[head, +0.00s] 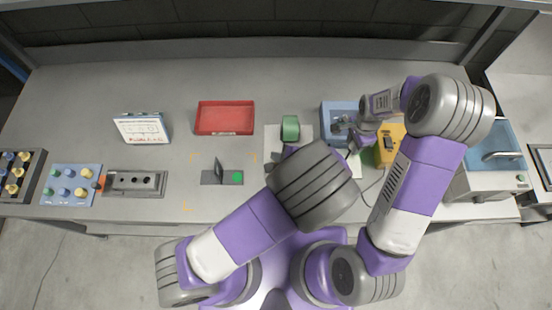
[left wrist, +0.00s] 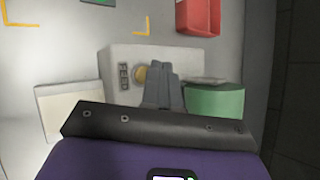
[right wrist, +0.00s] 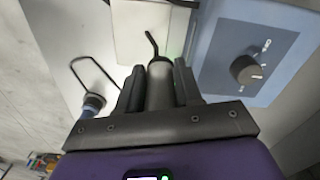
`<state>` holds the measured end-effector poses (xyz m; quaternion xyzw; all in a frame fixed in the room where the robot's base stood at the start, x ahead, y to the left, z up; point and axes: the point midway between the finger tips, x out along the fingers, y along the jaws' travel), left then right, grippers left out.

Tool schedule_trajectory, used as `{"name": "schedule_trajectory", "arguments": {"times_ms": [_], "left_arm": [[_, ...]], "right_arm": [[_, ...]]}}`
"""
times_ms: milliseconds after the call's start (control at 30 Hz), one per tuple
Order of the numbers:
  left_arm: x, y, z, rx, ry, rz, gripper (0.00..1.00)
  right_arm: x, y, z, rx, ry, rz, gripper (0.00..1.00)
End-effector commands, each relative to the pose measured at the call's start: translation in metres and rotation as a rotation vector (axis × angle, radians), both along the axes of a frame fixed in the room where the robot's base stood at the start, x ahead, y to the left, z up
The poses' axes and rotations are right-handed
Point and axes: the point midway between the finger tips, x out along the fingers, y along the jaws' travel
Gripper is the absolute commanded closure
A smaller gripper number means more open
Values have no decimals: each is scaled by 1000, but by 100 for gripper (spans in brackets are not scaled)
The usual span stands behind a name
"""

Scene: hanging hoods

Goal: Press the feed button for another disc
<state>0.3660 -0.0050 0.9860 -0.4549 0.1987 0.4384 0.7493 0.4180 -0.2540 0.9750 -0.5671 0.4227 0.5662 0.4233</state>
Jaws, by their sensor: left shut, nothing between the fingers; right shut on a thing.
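In the left wrist view a pale grey box (left wrist: 112,58) carries a round yellowish button (left wrist: 140,74) and a short column of small dark marks. My left gripper (left wrist: 163,68) is shut and empty. Its fingertips are right beside the button, overlapping its right edge in the picture; whether they touch it I cannot tell. My left forearm hides the grey box in the head view. My right gripper (right wrist: 160,68) is shut on a dark grey cylindrical handle (right wrist: 160,92) with a thin bent tip.
A blue box with a dark knob (right wrist: 247,70) and a thin wire loop (right wrist: 88,75) are near my right gripper. A yellow box (head: 389,145) is right of it.

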Motion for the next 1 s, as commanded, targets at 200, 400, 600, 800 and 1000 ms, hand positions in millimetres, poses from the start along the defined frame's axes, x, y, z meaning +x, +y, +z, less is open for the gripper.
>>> {"name": "schedule_trajectory", "arguments": {"times_ms": [200,400,600,800,1000], "left_arm": [[0,0,-8,0,0,0,100],[0,0,-8,1,0,0,100],[0,0,-8,0,0,0,100],[0,0,-9,0,0,0,100],[0,0,-11,0,0,0,100]], "right_arm": [[0,0,-10,0,0,0,85],[0,0,-12,0,0,0,85],[0,0,-12,0,0,0,85],[0,0,-13,0,0,0,85],[0,0,-16,0,0,0,85]]}}
